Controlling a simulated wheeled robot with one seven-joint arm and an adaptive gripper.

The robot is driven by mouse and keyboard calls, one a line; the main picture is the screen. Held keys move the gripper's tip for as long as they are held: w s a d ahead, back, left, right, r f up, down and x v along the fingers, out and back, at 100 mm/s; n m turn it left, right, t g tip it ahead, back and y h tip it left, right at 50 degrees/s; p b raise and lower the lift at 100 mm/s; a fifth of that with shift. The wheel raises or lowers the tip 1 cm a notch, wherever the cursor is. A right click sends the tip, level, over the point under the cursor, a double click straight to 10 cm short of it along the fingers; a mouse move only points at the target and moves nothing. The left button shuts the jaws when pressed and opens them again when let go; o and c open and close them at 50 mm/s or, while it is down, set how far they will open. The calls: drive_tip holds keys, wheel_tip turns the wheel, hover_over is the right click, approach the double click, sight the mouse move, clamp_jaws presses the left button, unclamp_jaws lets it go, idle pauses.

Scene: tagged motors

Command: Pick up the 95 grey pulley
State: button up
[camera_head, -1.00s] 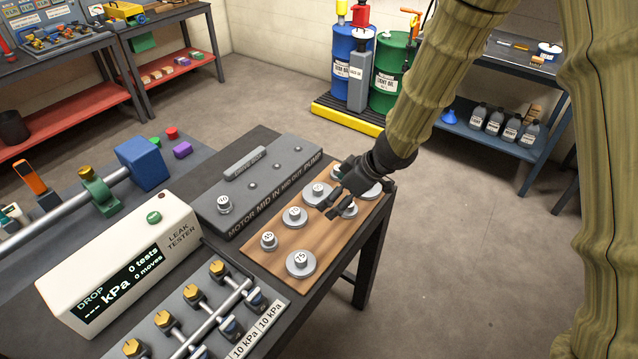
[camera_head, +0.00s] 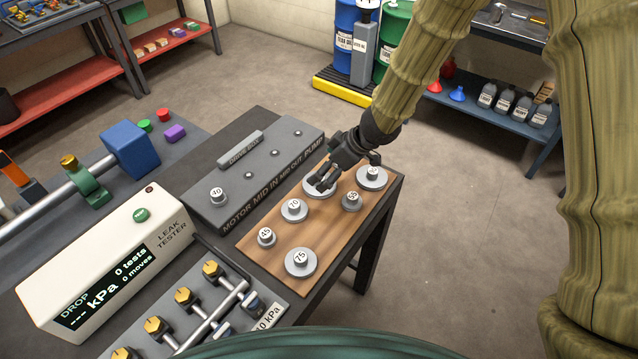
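Several round grey pulleys with numbered hubs sit on a wooden board (camera_head: 262,257). My gripper (camera_head: 322,184) points down over a wide grey pulley (camera_head: 312,194) at the board's back edge. The fingers are at its hub and hide its number, so I cannot read whether it is the 95. Another wide grey pulley (camera_head: 372,181) sits at the back right corner, its number too small to read surely. I cannot tell whether the fingers touch the hub or how far apart they are.
The 75 pulley (camera_head: 300,263), the 45 pulley (camera_head: 266,238) and two other pulleys (camera_head: 294,211) (camera_head: 351,203) stand close by. The grey drive box (camera_head: 253,177) lies left of the board, with a 40 pulley (camera_head: 218,197) on it. The leak tester (camera_head: 105,262) stands further left.

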drive_tip(key=f, duration=0.2)
drive_tip(key=a+f, duration=0.1)
drive_tip(key=f, duration=0.1)
drive_tip(key=shift+w+a, duration=0.1)
drive_tip(key=shift+w, duration=0.15)
drive_tip(key=shift+w+a+f, duration=0.1)
drive_tip(key=shift+a+f, duration=0.25)
drive_tip(key=shift+d, duration=0.1)
drive_tip(key=shift+c, duration=0.2)
drive_tip(key=c, duration=1.1)
